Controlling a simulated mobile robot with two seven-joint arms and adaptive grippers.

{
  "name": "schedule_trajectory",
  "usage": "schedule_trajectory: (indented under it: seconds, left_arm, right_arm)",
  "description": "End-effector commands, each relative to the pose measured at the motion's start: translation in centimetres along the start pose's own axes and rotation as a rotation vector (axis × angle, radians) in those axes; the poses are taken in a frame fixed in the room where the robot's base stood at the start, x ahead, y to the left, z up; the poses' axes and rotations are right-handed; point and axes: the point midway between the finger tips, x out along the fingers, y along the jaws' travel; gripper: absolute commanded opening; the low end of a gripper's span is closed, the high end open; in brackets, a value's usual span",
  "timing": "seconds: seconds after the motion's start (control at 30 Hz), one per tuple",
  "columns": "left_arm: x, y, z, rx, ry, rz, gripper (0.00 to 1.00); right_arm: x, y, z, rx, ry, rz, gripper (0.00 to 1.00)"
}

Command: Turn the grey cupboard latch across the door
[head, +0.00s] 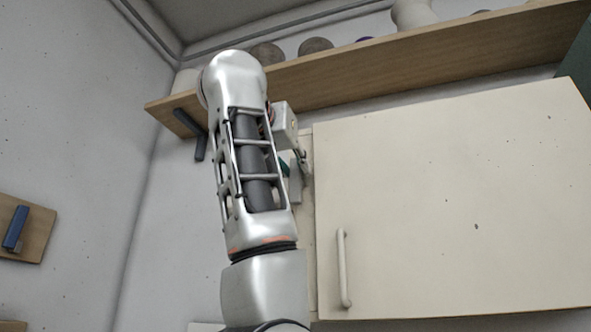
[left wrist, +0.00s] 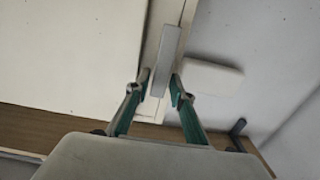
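The cream cupboard door (head: 450,200) has a white bar handle (head: 343,268) near its lower left corner. The grey latch (head: 296,180) is a narrow bar beside the door's left edge. It stands roughly upright, along the edge and not across the door. In the left wrist view the latch (left wrist: 168,55) runs between my fingertips. My left gripper (head: 292,162) is at the latch; in the left wrist view its green-grey fingers (left wrist: 161,82) close in on both sides of the bar and appear to touch it. My right gripper is in neither view.
A wooden shelf (head: 400,65) with several pots runs above the cupboard, on a dark bracket (head: 200,142). A blue bracketed board (head: 25,228) is on the left wall. A pale rounded block (left wrist: 212,77) lies close beside the fingers in the left wrist view.

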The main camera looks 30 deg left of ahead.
Motion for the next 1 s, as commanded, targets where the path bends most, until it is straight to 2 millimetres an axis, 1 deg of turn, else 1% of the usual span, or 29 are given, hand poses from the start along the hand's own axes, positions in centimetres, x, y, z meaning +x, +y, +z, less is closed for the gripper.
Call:
schedule_trajectory:
  seconds: [0.1,0.13,0.17,0.2,0.23,0.47,0.7,0.8,1.0]
  left_arm:
    - [-0.02,0.01,-0.03,0.0,0.001,0.0,0.23]
    - [-0.02,0.01,-0.03,0.0,0.0,0.0,0.2]
    - [-0.02,0.01,-0.02,0.0,0.0,0.0,0.13]
    - [-0.01,0.01,-0.02,0.0,0.001,0.0,0.02]
    - [-0.01,0.01,-0.02,0.0,0.0,0.0,0.0]
    - [0.0,0.11,-0.04,0.027,0.0,0.0,0.0]
    - [0.02,0.58,0.01,0.197,0.0,0.001,0.0]
    - [0.06,0.64,0.08,0.238,0.0,0.001,0.0]
    - [0.1,0.64,0.14,0.249,-0.001,0.0,0.0]
  right_arm:
    - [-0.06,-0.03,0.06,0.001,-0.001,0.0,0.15]
    - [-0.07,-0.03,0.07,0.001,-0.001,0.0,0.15]
    - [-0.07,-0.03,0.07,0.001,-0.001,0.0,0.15]
    - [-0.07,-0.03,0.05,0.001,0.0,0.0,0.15]
    - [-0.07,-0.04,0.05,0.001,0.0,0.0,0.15]
    - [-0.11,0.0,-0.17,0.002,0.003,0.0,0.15]
    - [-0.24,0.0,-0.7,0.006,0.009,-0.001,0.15]
    - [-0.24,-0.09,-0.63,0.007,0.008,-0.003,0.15]
    - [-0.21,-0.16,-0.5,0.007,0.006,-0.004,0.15]
